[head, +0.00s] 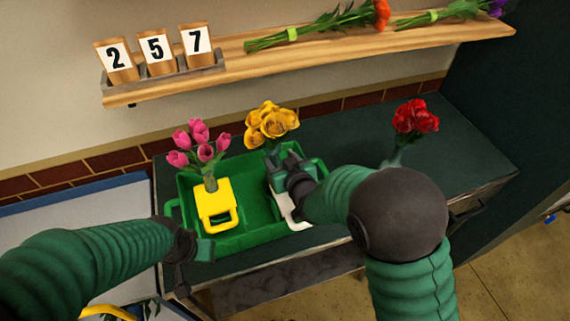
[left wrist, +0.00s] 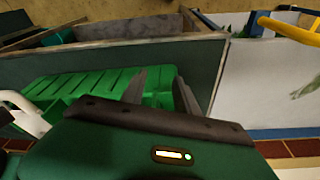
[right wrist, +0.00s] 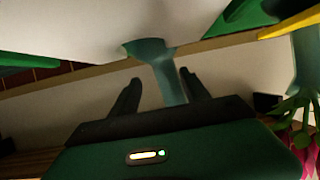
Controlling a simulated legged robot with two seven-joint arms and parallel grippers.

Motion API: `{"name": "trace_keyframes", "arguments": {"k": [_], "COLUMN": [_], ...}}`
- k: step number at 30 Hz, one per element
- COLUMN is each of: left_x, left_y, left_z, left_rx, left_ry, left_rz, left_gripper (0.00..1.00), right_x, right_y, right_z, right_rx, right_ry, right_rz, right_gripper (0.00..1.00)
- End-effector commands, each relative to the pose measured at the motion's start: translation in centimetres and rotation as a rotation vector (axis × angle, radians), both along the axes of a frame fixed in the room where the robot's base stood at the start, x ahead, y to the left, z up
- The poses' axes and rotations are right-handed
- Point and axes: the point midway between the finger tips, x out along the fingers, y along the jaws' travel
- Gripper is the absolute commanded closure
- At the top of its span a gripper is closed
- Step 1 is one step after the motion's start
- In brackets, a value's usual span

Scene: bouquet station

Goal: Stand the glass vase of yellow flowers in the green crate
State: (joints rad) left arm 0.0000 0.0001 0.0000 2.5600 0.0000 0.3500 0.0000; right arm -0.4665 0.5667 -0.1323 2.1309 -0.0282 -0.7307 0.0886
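The green crate (head: 247,243) stands on the dark counter. The yellow flowers (head: 270,124) rise at its back right part in the head view. Their vase is mostly hidden there by my right gripper (head: 290,168). In the right wrist view the bluish glass vase (right wrist: 165,80) lies between the two fingers (right wrist: 160,86), with a gap showing on one side, so the gripper looks open around it. Whether the vase's base rests on the crate floor is hidden.
A yellow caddy (head: 216,210) with pink flowers (head: 200,145) is in the crate's left part. A white item (head: 289,207) shows at its right. Red flowers (head: 415,117) stand on the counter farther right. A wooden shelf (head: 240,65) runs behind with number blocks and loose flowers.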

Motion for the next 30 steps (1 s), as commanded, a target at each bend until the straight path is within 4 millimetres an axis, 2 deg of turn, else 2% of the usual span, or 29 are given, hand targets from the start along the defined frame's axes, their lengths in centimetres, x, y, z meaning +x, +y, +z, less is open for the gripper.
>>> {"name": "trace_keyframes", "arguments": {"k": [5,13,15,21,30], "left_x": [0.0,0.0,0.0,0.0,0.0], "left_y": [0.0,0.0,0.0,0.0,0.0], "left_z": [-0.2,-0.4,-3.3,-7.5,-9.3], "left_rx": [0.0,0.0,0.0,0.0,0.0], "left_ry": [0.0,0.0,-0.001,0.0,0.0], "left_rz": [0.0,0.0,0.0,0.0,0.0], "left_gripper": [0.64,0.64,0.64,0.64,0.64], "right_x": [-2.9,-9.9,-10.0,-11.9,-14.1], "right_y": [-1.1,-3.5,-3.6,-4.2,-5.0], "right_z": [1.6,4.5,3.8,4.4,6.1], "right_rx": [0.004,0.004,0.005,0.006,0.002], "right_ry": [-0.005,-0.008,-0.014,-0.011,-0.005], "right_rz": [-0.003,0.0,-0.002,0.0,-0.001], "right_gripper": [0.47,0.47,0.47,0.47,0.47]}}
